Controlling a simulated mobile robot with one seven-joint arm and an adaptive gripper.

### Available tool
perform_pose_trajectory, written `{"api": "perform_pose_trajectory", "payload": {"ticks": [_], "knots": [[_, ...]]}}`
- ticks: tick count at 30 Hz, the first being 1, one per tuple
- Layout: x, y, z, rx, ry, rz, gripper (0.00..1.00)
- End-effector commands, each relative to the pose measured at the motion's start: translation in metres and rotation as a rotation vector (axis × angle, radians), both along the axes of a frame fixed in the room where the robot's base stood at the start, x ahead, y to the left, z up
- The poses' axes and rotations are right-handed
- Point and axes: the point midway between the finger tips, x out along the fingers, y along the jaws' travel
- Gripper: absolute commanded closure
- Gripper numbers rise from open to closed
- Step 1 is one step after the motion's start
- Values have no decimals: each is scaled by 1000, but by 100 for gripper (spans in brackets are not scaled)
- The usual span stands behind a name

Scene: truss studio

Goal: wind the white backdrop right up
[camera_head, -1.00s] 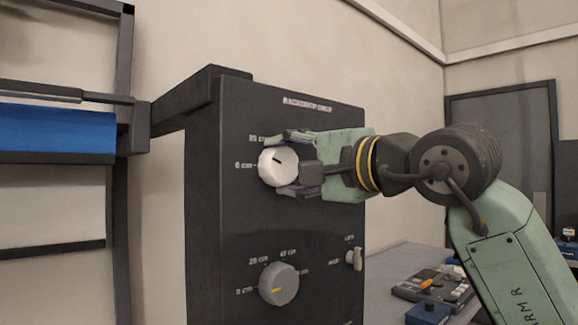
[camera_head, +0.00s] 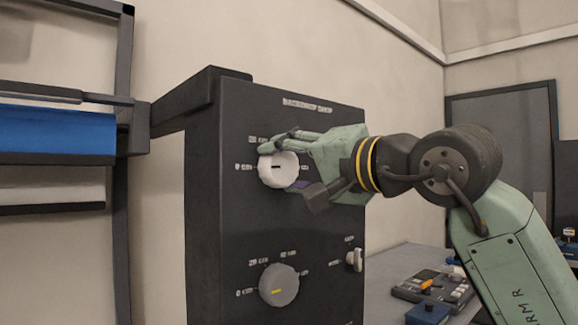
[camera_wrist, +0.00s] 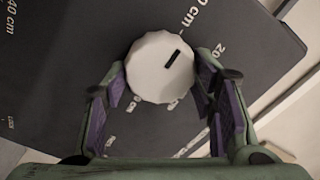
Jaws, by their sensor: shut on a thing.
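The white backdrop (camera_head: 50,186) shows as a pale strip at the left edge, below the blue roll, with a dark bar (camera_head: 50,209) along its lower edge. A white knob (camera_head: 278,175) with a dark mark sits on the upper part of the dark control panel (camera_head: 230,225). My gripper (camera_head: 287,168) is shut on this knob, one finger above and one below. In the wrist view, the fingers flank the white knob (camera_wrist: 150,75), and its mark points to the upper right. In the head view the mark lies about level.
A blue roll (camera_head: 55,131) hangs in the dark frame at left. A table with a button console (camera_head: 435,289) stands behind at right.

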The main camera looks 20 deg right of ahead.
Motion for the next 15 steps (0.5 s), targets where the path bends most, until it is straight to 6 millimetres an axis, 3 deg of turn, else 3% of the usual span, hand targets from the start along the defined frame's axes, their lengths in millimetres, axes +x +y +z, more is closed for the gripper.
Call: {"api": "perform_pose_trajectory", "payload": {"ticks": [6, 7, 15], "knots": [[0, 0, 2, -1, -4, 0, 76], [0, 0, 2, -1, -4, 0, 46], [0, 0, 1, -1, -1, 1, 28]]}}
